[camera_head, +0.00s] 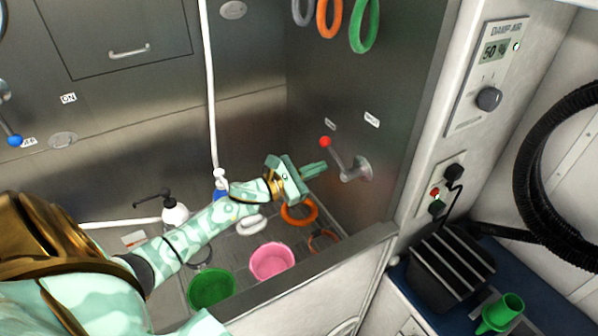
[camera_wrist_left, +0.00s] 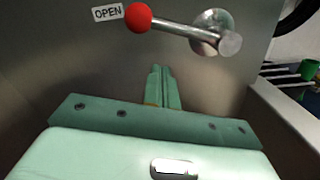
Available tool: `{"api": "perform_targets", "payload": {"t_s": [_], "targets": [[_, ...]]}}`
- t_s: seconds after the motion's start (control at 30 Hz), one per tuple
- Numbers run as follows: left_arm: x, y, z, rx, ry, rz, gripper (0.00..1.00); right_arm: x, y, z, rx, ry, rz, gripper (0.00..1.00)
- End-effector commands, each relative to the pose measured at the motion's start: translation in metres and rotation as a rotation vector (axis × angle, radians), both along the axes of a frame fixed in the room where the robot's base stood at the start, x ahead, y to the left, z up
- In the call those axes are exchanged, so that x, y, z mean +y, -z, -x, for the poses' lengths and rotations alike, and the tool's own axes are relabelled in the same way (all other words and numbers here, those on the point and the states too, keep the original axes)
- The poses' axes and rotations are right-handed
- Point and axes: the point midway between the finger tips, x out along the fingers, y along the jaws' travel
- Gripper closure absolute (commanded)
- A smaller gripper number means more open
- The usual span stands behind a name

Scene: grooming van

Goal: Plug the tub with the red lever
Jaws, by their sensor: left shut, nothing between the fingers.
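The red lever (camera_head: 325,142) sticks out from a round metal mount on the tub's right steel wall. In the left wrist view its red ball (camera_wrist_left: 138,17) is beside a label (camera_wrist_left: 107,12) reading OPEN. A second label (camera_head: 372,119) is on the wall above the mount, too small to read surely. My left gripper (camera_head: 315,169) is shut and empty, just below the red ball. In the left wrist view its fingertips (camera_wrist_left: 160,72) point at the wall under the lever arm, apparently apart from it. My right gripper is not in view.
A blue-knobbed lever (camera_head: 14,141) is at far left. The tub's front wall edge (camera_head: 310,268) crosses the lower middle.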

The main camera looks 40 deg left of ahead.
Motion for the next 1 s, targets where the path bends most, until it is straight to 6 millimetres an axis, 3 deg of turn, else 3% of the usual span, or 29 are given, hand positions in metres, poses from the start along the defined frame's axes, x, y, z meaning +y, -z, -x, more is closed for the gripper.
{"api": "perform_targets", "payload": {"t_s": [0.03, 0.2, 1.0], "targets": [[-0.003, -0.015, 0.0, -0.004, 0.001, -0.002, 1.0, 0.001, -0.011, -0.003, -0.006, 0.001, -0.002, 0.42], [-0.008, -0.027, 0.0, -0.003, 0.001, -0.001, 1.0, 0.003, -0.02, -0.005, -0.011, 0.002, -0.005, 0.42], [-0.002, -0.031, 0.0, -0.023, -0.001, -0.055, 1.0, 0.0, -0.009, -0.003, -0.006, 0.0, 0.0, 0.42]]}}
